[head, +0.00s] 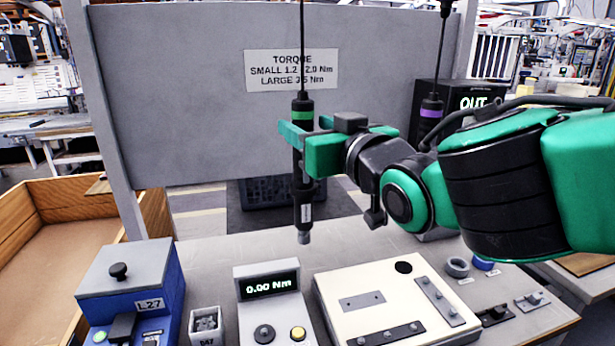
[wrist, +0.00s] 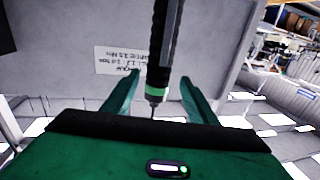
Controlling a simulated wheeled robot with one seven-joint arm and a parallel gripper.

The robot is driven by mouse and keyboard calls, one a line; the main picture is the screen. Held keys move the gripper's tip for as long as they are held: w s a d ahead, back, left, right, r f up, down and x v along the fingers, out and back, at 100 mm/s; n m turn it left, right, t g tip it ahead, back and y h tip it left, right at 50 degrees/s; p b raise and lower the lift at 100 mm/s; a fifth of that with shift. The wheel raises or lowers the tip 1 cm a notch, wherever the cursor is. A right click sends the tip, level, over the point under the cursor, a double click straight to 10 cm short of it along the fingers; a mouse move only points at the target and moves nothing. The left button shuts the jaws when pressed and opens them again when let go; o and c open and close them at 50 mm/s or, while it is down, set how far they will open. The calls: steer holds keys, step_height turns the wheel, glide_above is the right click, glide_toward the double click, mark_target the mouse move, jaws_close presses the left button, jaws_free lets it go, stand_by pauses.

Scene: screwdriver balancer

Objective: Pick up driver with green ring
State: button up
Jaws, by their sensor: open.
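The driver with the green ring (head: 303,190) hangs upright from a cable in the head view, in front of the grey panel. Its green ring is near its top. My gripper (head: 290,133) is open at the upper part of the driver, around or just beside it. In the wrist view the driver (wrist: 163,45) stands between the two green fingers (wrist: 157,95), with a gap on each side. I cannot tell if either finger touches it. A second driver with a purple ring (head: 430,115) hangs to the right, partly behind my arm.
Below are a bench (head: 215,250), a meter reading 0.00 Nm (head: 268,310), a blue box (head: 130,290), a small bin (head: 206,325) and a cream fixture plate (head: 395,300). A grey panel (head: 200,100) with a torque sign (head: 291,70) stands behind. A wooden tray (head: 45,250) is at left.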

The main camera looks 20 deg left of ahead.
steer(key=shift+w+d+x, duration=0.1)
steer(key=shift+x, duration=1.8)
steer(key=shift+w+d+x, duration=0.1)
steer(key=shift+d+x, duration=0.05)
steer(key=shift+x, duration=1.75)
jaws_close()
